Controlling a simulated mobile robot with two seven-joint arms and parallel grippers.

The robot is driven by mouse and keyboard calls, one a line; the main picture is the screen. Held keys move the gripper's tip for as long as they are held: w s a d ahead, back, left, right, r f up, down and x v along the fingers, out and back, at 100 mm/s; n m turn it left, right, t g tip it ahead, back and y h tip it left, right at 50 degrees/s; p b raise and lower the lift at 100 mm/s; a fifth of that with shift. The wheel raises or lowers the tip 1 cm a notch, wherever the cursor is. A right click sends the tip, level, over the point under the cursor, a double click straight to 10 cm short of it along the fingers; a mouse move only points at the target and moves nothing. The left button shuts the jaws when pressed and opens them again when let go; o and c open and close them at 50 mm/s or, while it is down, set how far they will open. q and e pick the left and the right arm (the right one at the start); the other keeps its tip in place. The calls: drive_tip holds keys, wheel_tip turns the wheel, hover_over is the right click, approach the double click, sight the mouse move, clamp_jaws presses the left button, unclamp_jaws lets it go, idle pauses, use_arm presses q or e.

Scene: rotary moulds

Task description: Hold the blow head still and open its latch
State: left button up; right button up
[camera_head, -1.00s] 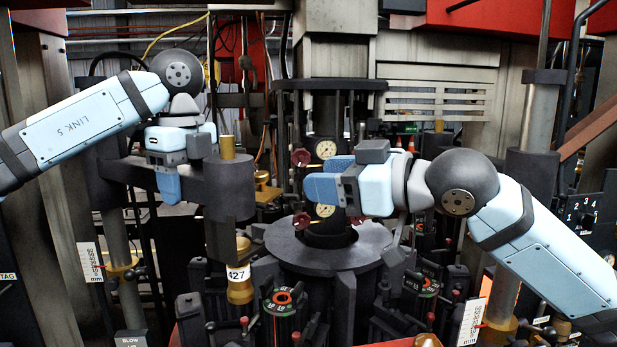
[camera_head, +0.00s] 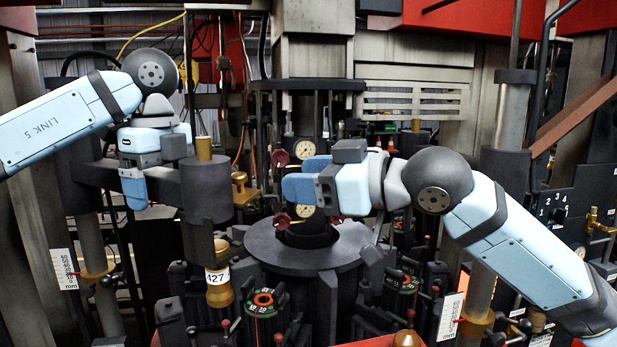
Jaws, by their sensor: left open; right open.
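A dark upright cylinder with a brass top (camera_head: 207,190) hangs at the end of a dark horizontal arm at centre left. It may be the blow head, but I cannot tell for certain. Its latch cannot be made out. My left gripper (camera_head: 135,192) points down to the left of this cylinder, in front of the dark arm in the picture, open and empty. My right gripper (camera_head: 298,182) points left in front of the central column, open and empty. It partly hides the column and its gauges.
A brass piece labelled 427 (camera_head: 218,277) stands below the cylinder. A round dark plate (camera_head: 275,256) surrounds the column. Dials with green and red marks (camera_head: 263,300) stand in front. An upright post (camera_head: 505,110) rises at right. Room is tight among the machine parts.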

use_arm(q)
wheel_tip(320, 180, up, 14)
drive_tip(key=shift+p, duration=0.45)
